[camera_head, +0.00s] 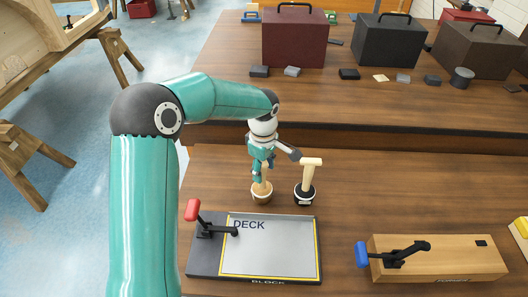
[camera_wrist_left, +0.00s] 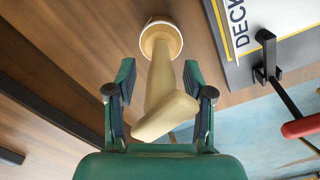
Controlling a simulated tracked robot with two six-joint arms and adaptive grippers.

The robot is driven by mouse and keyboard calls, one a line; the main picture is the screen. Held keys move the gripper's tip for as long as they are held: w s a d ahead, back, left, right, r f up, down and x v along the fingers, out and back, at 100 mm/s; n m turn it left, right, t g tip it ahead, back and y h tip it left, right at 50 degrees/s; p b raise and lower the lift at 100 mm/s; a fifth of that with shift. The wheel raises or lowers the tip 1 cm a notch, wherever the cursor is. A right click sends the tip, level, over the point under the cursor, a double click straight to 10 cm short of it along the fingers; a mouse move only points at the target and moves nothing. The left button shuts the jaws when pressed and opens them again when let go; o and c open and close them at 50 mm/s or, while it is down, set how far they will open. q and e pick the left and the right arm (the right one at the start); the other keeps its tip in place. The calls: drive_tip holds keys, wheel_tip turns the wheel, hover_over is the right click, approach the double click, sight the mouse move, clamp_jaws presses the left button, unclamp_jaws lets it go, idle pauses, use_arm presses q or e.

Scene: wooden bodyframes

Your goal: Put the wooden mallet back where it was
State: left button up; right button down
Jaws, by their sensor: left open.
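A pale wooden mallet (camera_wrist_left: 165,100) stands handle-down in a round cup with a light rim (camera_wrist_left: 160,38) in the left wrist view. My left gripper (camera_wrist_left: 160,92) is open, with one finger on each side of the mallet; I cannot tell whether they touch it. In the head view my left gripper (camera_head: 262,168) is above the brown cup (camera_head: 262,195) and hides most of that mallet. A second mallet-shaped wooden piece (camera_head: 309,175) stands upright in a black cup (camera_head: 304,195) just to the right. My right gripper is not in view.
A grey DECK board (camera_head: 270,255) with a red-handled clamp (camera_head: 193,209) lies in front of the cups. A wooden block (camera_head: 450,258) with a blue-handled clamp (camera_head: 362,254) is at front right. Toolboxes (camera_head: 295,40) and small blocks stand on the raised back section.

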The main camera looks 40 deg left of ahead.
use_arm(q)
wheel_tip(320, 180, up, 11)
drive_tip(key=shift+f+b, duration=0.15)
drive_tip(key=shift+b, duration=0.15)
idle(0.5)
